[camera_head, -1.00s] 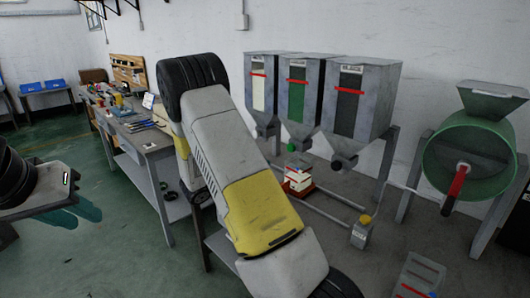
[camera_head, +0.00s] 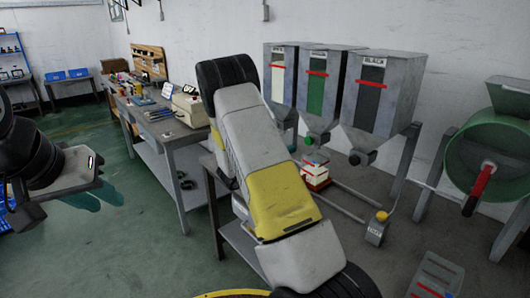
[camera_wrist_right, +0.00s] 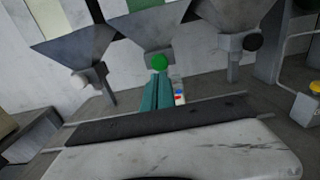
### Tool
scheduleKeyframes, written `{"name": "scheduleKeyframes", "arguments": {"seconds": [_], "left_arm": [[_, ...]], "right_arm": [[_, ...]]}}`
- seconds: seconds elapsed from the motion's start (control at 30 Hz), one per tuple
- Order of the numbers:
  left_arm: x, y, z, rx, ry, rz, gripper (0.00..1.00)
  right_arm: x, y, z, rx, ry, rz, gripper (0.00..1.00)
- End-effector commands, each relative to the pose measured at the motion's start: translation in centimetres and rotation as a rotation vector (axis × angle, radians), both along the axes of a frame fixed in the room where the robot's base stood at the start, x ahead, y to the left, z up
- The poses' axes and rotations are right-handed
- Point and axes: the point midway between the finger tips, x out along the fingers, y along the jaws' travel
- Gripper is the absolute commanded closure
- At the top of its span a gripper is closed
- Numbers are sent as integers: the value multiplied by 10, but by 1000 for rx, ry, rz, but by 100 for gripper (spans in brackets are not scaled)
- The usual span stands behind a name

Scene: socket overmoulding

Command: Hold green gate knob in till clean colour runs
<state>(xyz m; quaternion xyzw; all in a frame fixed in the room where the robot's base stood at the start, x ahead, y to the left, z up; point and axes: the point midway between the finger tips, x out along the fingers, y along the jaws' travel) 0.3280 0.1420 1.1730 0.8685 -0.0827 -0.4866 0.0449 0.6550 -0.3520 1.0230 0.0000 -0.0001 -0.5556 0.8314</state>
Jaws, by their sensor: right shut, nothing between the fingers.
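The green gate knob (camera_head: 307,140) is under the middle hopper (camera_head: 318,90), which has a green window. In the right wrist view the knob (camera_wrist_right: 160,62) is just beyond the tips of my right gripper (camera_wrist_right: 158,80). That gripper has teal fingers, is shut with nothing between them, and points at the knob. I cannot tell if the tips touch it. In the head view my right arm hides that gripper. A red and white box (camera_head: 316,177) is below the knob. My left gripper (camera_head: 105,195) is at the far left, away from the hoppers, its finger gap unclear.
A hopper with a pale window (camera_head: 279,75) and a black-labelled hopper (camera_head: 374,95) flank the middle one. A green drum with a red handle (camera_head: 484,180) is at the right. A yellow-knobbed box (camera_head: 378,228) stands by the rails. A cluttered workbench (camera_head: 155,115) is behind left.

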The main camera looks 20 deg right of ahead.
Motion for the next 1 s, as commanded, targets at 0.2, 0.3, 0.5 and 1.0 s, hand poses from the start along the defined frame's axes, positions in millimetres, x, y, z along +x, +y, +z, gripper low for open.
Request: {"name": "scheduleKeyframes", "arguments": {"seconds": [0.2,0.3,0.5,1.0], "left_arm": [[0,0,0,0,0,0,71],[0,0,0,0,0,0,71],[0,0,0,0,0,0,71],[0,0,0,0,0,0,71]], "right_arm": [[16,-41,0,0,0,-3,100],[21,-53,0,0,0,-2,100],[27,-65,0,0,0,-1,100],[32,-79,0,-1,1,-1,100]]}}
